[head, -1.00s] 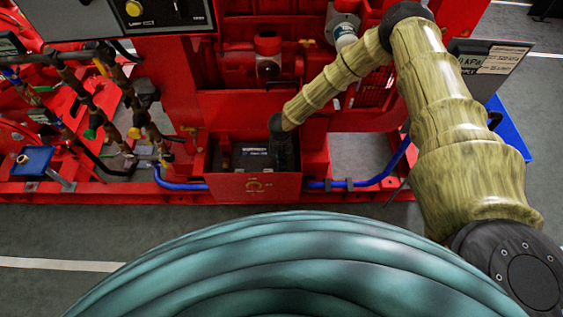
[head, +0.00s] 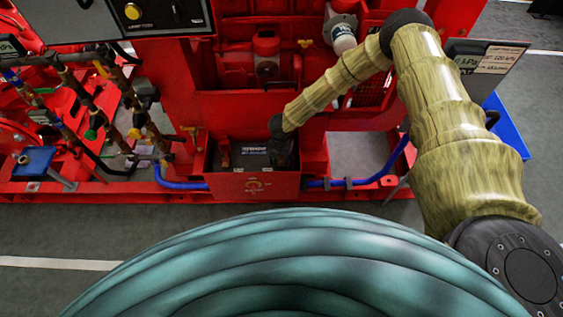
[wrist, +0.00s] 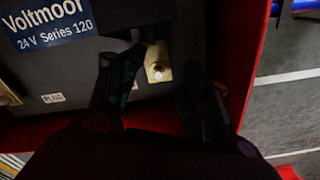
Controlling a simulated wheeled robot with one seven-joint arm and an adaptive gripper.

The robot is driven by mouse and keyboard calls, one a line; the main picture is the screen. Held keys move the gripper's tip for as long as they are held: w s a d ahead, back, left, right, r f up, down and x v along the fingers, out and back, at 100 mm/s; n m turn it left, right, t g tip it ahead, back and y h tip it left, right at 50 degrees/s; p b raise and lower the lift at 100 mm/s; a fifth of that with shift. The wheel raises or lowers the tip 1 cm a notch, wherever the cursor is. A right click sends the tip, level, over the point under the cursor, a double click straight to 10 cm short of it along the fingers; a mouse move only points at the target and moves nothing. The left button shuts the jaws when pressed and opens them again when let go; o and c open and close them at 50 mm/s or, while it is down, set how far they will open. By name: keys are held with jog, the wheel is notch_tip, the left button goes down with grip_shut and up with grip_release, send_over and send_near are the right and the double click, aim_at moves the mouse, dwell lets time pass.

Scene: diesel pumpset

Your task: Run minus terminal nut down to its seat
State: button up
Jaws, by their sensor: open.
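The dark battery (wrist: 88,75) with a blue "Voltmoor 24V Series 120" label shows in the wrist view; in the head view it sits inside the red box. A brass terminal piece (wrist: 156,52) with a small bright round end, likely the nut or stud (wrist: 158,71), is at the battery's right side. My gripper (wrist: 163,68) is open, with one dark finger on each side of the brass piece. Contact and how far down the nut sits cannot be told. In the head view my gripper (head: 281,155) reaches down into the box and is mostly dark.
The red box wall (head: 253,187) stands close around the battery; its edge (wrist: 258,70) runs just right of my gripper. A small white label (wrist: 53,98) is on the battery at left. Blue hose (head: 375,178) and red frame lie around the box.

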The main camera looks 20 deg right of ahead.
jog(key=shift+r, duration=0.2)
jog(key=shift+r+p, duration=2.35)
jog(key=shift+r, duration=1.05)
jog(key=s+n+t+h, duration=0.1)
jog(key=s+n, duration=1.7)
jog(key=n, duration=0.5)
jog(key=s+d+r+n, duration=0.2)
jog(key=s+r+n, duration=0.3)
jog(key=s+n, duration=0.4)
jog(key=s+d+r+n+g+y, duration=0.1)
jog(key=s+r+n, duration=0.4)
jog(key=s+n, duration=0.4)
jog(key=n, duration=0.3)
jog(key=shift+d, duration=0.35)
